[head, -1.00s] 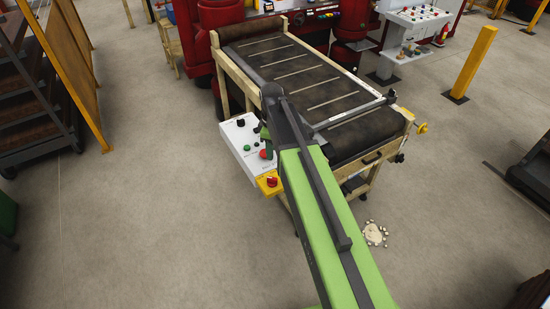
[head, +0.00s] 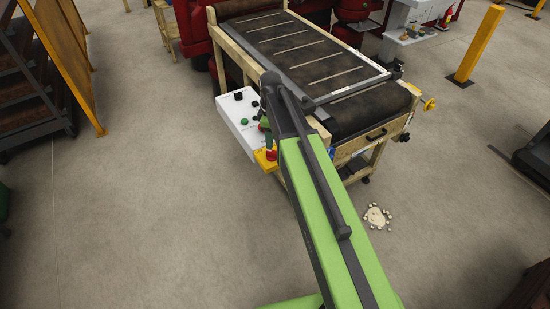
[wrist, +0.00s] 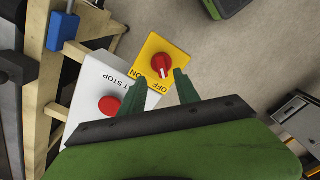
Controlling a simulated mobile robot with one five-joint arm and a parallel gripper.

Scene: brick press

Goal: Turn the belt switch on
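The belt switch is a red rotary knob (wrist: 162,64) on a yellow plate (wrist: 178,48) lettered OFF and ON. In the wrist view its pale mark points down the picture, nearer the word OFF. My gripper (wrist: 158,76) is open and empty, its two green fingers on either side of the knob's lower end; I cannot tell whether they touch it. In the head view the yellow plate (head: 261,161) sits at the near corner of the white control box, with the knob partly hidden by my gripper (head: 267,145).
A red stop button (wrist: 109,106) lies close to my left finger on the white box (head: 230,108). Green and black controls are farther back. The wooden-framed belt table (head: 370,108) stands right beside the box.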

